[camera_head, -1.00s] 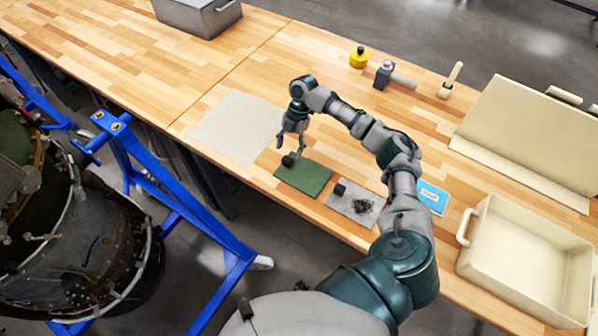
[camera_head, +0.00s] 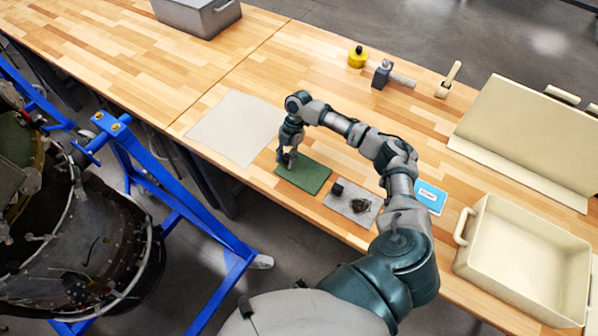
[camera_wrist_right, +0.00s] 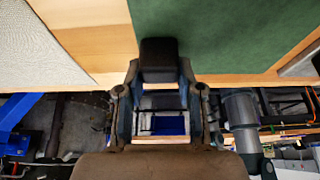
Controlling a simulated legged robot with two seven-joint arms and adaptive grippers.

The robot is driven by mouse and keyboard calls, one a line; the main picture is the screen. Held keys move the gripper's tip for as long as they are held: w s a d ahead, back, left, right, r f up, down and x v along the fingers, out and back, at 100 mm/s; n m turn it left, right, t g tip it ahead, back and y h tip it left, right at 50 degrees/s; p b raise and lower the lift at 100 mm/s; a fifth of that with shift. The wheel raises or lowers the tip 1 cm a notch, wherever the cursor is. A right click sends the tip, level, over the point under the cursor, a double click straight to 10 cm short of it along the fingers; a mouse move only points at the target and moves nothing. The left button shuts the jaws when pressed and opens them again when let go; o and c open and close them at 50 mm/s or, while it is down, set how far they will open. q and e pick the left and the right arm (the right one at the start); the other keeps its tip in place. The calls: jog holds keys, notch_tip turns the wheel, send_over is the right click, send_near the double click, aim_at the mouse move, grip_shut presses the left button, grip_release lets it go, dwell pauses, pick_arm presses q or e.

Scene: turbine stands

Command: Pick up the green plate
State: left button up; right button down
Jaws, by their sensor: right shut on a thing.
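The green plate (camera_head: 313,179) lies flat on the wooden table near its front edge. In the right wrist view the green plate (camera_wrist_right: 235,35) fills the upper right, with its black block handle (camera_wrist_right: 159,58) at its near left part. My right gripper (camera_head: 287,162) reaches down at the plate's left end and is shut on the black handle. In the right wrist view its fingers (camera_wrist_right: 159,88) stand on both sides of the handle. In the head view the gripper mostly hides the handle. My left gripper is not in view.
A grey plate (camera_head: 345,208) with a black block lies just right of the green one. A pale mat (camera_head: 233,127) lies to the left. A hammer (camera_head: 382,74) lies behind. A blue stand (camera_head: 165,190) is left.

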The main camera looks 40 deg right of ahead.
jog(key=shift+s+d+f, duration=0.15)
jog(key=shift+d+f, duration=0.1)
jog(key=shift+r, duration=0.15)
jog(key=r, duration=0.9)
jog(key=shift+a, duration=0.4)
jog(key=shift+d+r, duration=0.2)
jog(key=shift+r, duration=0.3)
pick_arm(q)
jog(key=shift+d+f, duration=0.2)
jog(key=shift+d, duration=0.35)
pick_arm(e)
jog(key=c, duration=1.7)
grip_release()
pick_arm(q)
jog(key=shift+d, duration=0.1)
pick_arm(e)
jog(key=shift+a, duration=0.15)
grip_shut()
